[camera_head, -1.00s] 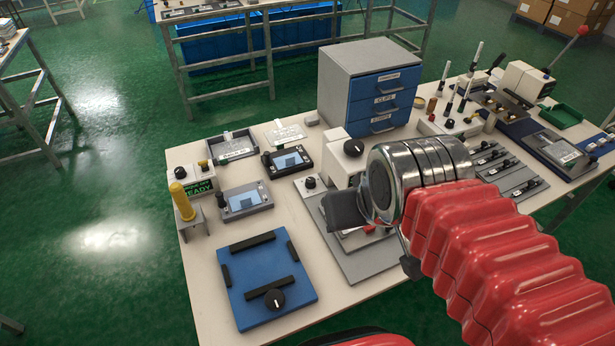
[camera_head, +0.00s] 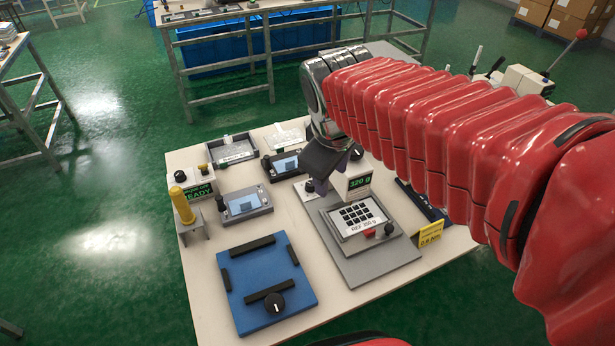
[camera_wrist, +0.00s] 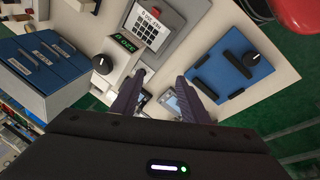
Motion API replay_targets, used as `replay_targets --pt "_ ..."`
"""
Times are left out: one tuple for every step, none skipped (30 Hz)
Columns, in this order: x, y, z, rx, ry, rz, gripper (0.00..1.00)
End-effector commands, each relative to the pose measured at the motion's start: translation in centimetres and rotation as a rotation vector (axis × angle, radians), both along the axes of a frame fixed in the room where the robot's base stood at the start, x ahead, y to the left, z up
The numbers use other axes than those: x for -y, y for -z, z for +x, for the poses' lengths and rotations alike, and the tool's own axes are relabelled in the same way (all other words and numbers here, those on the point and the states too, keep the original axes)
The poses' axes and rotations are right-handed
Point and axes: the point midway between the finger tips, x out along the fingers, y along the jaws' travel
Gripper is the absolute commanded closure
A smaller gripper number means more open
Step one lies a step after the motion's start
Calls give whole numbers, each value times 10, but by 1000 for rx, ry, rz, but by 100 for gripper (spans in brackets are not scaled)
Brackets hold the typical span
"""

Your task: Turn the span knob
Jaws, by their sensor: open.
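A scale-like unit with a keypad plate marked "REF 350 g" (camera_head: 360,217) stands on the bench, its green display (camera_head: 358,184) reading 320 g. The white box behind the display carries a large black knob with a white mark (camera_wrist: 102,63), seen in the wrist view. No "span" label is readable.
A blue fixture (camera_head: 240,285) with black bars and a knob (camera_head: 274,302) lies at front left. A yellow-topped post (camera_head: 182,205) and small screened devices (camera_head: 244,203) stand along the left. The blue drawer cabinet (camera_wrist: 45,62) is close by in the wrist view.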

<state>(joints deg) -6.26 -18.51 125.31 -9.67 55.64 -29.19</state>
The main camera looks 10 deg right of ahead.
Motion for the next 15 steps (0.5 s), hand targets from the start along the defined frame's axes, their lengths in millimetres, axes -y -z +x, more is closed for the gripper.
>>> replay_targets --pt "-1 2 8 -16 -35 -19 59" --pt "-2 3 12 -25 -59 -32 59" --pt "-2 4 18 -36 -89 -49 59" --pt "-3 5 22 -45 -111 -61 59" --pt "-3 6 26 -53 -135 -72 59" --pt "-4 8 32 -64 -166 -88 59" --pt "-5 9 37 -72 -188 -100 59" --pt "-6 10 41 -81 -213 -112 59" --pt "-7 12 47 -92 -244 -128 59" --pt "-7 14 52 -101 -267 -139 59" --pt "-8 15 56 -109 -290 -150 59" --pt "-9 17 62 -122 -321 -166 59" --pt "-10 19 66 -131 -344 -177 59" --pt "-11 20 70 -140 -367 -189 59" --pt "-12 23 76 -153 -399 -203 59"
